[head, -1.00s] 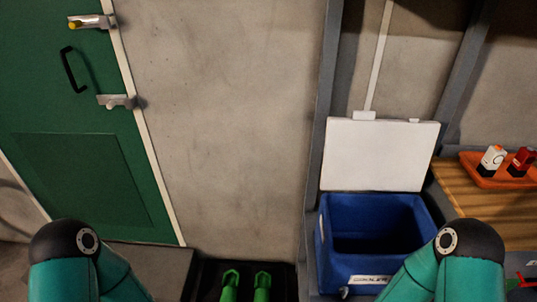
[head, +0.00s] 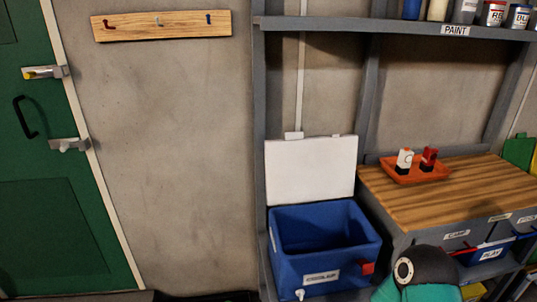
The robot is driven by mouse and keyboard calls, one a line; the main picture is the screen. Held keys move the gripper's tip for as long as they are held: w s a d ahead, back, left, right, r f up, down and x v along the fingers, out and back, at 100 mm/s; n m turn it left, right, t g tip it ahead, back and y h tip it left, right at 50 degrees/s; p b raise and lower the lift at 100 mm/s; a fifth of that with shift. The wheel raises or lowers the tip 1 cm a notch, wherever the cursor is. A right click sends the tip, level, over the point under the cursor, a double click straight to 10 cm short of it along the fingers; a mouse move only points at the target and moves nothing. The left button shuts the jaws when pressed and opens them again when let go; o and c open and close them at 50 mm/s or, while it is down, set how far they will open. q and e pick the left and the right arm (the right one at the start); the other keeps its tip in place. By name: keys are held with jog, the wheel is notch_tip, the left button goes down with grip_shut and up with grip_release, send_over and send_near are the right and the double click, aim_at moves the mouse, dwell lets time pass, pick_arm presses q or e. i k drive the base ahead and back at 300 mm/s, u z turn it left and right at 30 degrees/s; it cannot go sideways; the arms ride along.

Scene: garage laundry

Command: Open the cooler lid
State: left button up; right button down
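The blue cooler (head: 298,265) stands against the wall, right of the middle in the head view. Its white lid (head: 311,170) is upright at the back, leaning towards the wall, and the cooler's mouth is open. The inside looks dark blue and empty as far as I can see. A label is on its front, with a small white spigot at the lower left and a red piece at the right. A part of my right arm shows at the bottom, in front of the bench; neither gripper is in view.
A wooden bench (head: 430,205) stands right of the cooler, with an orange tray (head: 415,176) holding two small bottles. A shelf (head: 360,22) with paint cans is above. A green door (head: 50,190) and a wooden hook board (head: 160,25) are at the left.

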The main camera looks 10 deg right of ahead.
aim_at(299, 169)
jog(key=k, duration=0.8)
jog(key=u, duration=0.45)
jog(key=i, duration=1)
jog(key=u, duration=0.3)
jog(key=i, duration=1.05)
jog(key=z, duration=0.6)
